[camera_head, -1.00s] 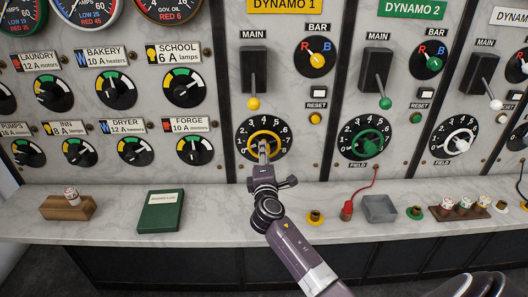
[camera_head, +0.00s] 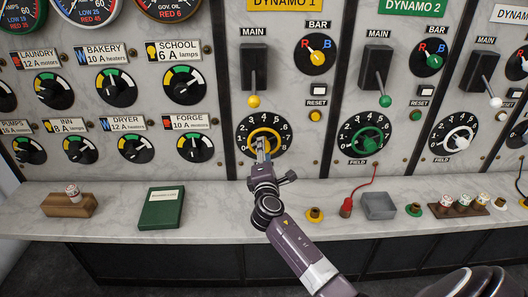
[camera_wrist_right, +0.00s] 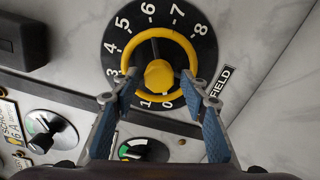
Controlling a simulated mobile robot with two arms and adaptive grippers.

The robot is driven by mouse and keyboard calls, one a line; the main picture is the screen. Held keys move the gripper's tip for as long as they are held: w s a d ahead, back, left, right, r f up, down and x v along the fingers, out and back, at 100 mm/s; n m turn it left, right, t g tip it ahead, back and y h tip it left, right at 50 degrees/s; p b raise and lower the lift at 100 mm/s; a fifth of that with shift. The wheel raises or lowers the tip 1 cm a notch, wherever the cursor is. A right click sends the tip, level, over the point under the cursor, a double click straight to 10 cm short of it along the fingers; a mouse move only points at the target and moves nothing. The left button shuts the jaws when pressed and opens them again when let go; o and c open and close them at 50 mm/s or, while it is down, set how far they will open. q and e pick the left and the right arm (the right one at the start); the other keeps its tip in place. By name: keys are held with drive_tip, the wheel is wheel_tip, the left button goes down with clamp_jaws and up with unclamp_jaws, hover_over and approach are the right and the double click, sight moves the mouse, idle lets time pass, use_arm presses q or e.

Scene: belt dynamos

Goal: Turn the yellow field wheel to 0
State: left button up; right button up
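The yellow field wheel (camera_head: 265,134) is on the black numbered dial under DYNAMO 1. It also shows in the right wrist view (camera_wrist_right: 188,47) as a yellow ring with a round yellow hub. The dial numbers run from 0 at the bottom, round the left and top, to 8 at the upper right. My right gripper (camera_wrist_right: 158,76) is at the wheel, its fingers spread apart on either side of the hub, tips close to the ring. I cannot tell whether they touch it. The wheel's exact setting is unclear. My left gripper is not in view.
A green field wheel (camera_head: 370,140) is to the right, and a yellow-knobbed main lever (camera_head: 254,75) is above.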

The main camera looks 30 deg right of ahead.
drive_tip(key=shift+s, duration=0.1)
drive_tip(key=v, duration=1.1)
drive_tip(key=shift+s+a, duration=0.3)
drive_tip(key=shift+a, duration=0.05)
